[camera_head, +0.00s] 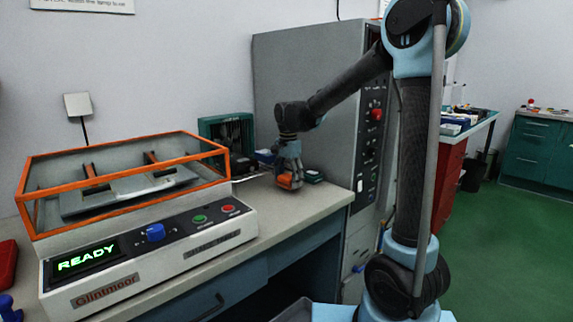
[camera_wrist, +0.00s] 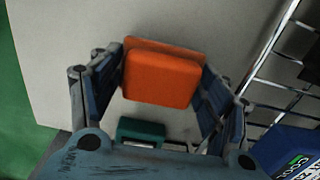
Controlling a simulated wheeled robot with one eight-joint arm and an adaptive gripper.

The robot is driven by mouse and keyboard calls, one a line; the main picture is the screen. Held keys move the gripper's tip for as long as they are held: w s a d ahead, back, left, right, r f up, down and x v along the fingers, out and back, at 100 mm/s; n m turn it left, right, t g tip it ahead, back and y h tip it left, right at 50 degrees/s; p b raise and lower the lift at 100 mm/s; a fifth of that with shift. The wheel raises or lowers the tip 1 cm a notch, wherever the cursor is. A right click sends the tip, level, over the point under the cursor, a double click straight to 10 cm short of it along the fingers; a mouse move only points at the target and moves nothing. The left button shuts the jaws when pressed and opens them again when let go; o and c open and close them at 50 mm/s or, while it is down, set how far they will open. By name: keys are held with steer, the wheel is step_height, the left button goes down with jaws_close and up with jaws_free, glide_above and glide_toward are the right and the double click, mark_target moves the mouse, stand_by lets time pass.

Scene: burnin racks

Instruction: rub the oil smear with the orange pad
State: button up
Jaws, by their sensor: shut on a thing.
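My gripper (camera_head: 288,172) is shut on the orange pad (camera_head: 287,183) over the right part of the grey bench top. In the wrist view, the orange pad (camera_wrist: 162,78) sits between the two blue fingers of my gripper (camera_wrist: 160,82), with one finger at each side. The pale bench surface lies behind the pad. I cannot tell whether the pad touches it. I cannot make out the oil smear in either view; the pad and gripper hide part of the bench.
A small teal and dark item (camera_head: 314,176) lies just right of my gripper, close to the grey cabinet (camera_head: 300,75). A teal rack (camera_head: 228,140) stands behind. The orange-framed machine reading READY (camera_head: 88,257) fills the bench's left. A blue box (camera_wrist: 290,150) and wire rack show in the wrist view.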

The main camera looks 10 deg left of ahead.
steer(key=shift+s+a+r, duration=0.1)
steer(key=shift+a+r, duration=0.05)
steer(key=shift+r, duration=1.45)
steer(key=shift+a+r, duration=0.1)
steer(key=shift+r, duration=1.45)
